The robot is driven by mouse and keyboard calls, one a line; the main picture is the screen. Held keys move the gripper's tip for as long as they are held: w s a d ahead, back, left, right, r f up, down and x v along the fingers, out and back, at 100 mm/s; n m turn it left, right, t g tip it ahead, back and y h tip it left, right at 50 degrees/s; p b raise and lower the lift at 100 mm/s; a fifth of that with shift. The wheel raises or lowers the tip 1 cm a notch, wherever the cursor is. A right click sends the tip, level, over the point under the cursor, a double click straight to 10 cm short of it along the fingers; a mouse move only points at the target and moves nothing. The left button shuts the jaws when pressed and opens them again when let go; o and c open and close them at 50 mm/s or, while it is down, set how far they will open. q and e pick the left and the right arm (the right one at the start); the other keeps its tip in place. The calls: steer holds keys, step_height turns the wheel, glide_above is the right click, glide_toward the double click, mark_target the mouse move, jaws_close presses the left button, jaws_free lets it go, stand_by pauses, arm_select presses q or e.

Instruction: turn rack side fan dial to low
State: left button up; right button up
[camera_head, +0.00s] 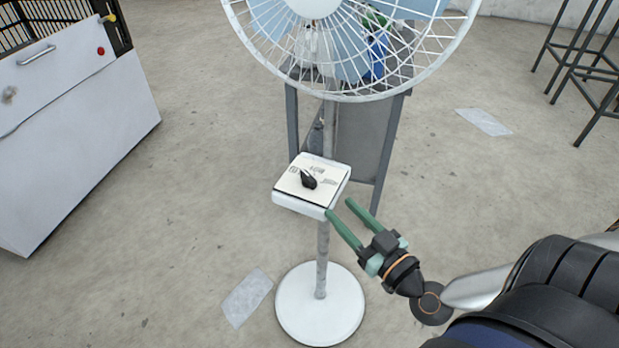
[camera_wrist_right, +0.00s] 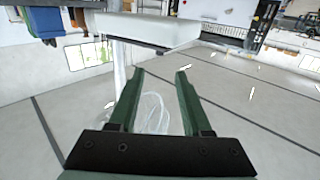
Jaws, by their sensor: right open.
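The white pedestal fan (camera_head: 318,275) stands on the floor in the middle of the head view. Its control box (camera_head: 300,207) sits partway up the pole, with a black dial (camera_head: 308,180) on its pale top plate. The markings around the dial are too small to read. My right gripper (camera_head: 340,207) is open and empty, with its green fingers close to the box's front right corner. In the right wrist view the fingers (camera_wrist_right: 160,75) are apart, and the box (camera_wrist_right: 145,30) is ahead and above them. The dial is hidden there. My left gripper is not in view.
A white cabinet (camera_head: 80,110) with a red button stands at the left. A grey table (camera_head: 355,135) with items on it is behind the fan. Dark stools (camera_head: 590,75) stand at the upper right. The floor around the fan is mostly clear.

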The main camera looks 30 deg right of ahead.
mark_target(315, 183)
steer(key=w+b, duration=0.1)
steer(key=w, duration=1.1)
steer(key=shift+w, duration=0.15)
jaws_close()
stand_by(0.3)
